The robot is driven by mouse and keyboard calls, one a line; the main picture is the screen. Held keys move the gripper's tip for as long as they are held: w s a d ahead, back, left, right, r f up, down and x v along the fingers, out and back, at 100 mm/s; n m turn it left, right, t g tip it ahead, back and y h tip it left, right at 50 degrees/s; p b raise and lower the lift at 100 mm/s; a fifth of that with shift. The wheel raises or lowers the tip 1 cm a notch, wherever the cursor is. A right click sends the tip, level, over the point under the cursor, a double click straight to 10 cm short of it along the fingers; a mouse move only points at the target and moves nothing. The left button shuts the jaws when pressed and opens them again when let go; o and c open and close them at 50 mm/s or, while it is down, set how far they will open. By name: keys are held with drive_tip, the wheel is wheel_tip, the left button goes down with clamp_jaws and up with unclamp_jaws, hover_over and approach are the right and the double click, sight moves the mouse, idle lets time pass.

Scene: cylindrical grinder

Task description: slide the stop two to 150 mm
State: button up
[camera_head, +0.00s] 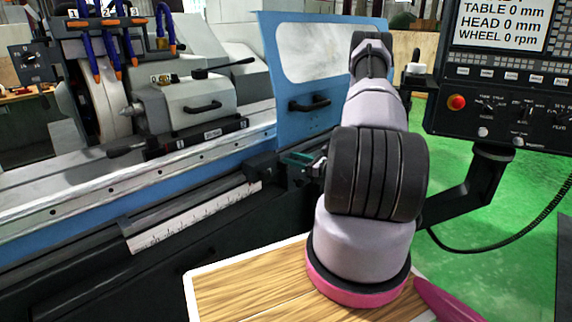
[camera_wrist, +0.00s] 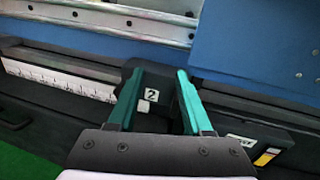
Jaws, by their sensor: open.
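Stop two is a black block (camera_wrist: 151,84) with a white "2" label and a small pale square, seen in the wrist view on the dark rail. In the head view a dark block (camera_head: 262,166) at the right end of the scale appears to be the same stop. My gripper (camera_wrist: 159,73) is open, its teal fingers on either side of the block in the wrist view. I cannot tell whether they touch it. In the head view my gripper (camera_head: 300,158) is partly hidden by my arm. A white scale (camera_head: 195,217) runs left of the stop; its numbers are too small to read.
A blue door (camera_head: 305,110) with a black handle stands behind my gripper. The control panel (camera_head: 500,110) is at the right. The rail left of the stop looks clear along the scale.

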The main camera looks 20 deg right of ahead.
drive_tip(key=s+d+f+m+t+h, duration=0.2)
drive_tip(key=d+f+m+h, duration=0.15)
drive_tip(key=f, duration=0.25)
drive_tip(key=shift+n+y, duration=0.25)
drive_tip(key=x, duration=1.1)
drive_tip(key=shift+w+d+f, duration=0.1)
drive_tip(key=shift+d+f, duration=0.1)
drive_tip(key=shift+f, duration=0.15)
clamp_jaws()
idle(0.3)
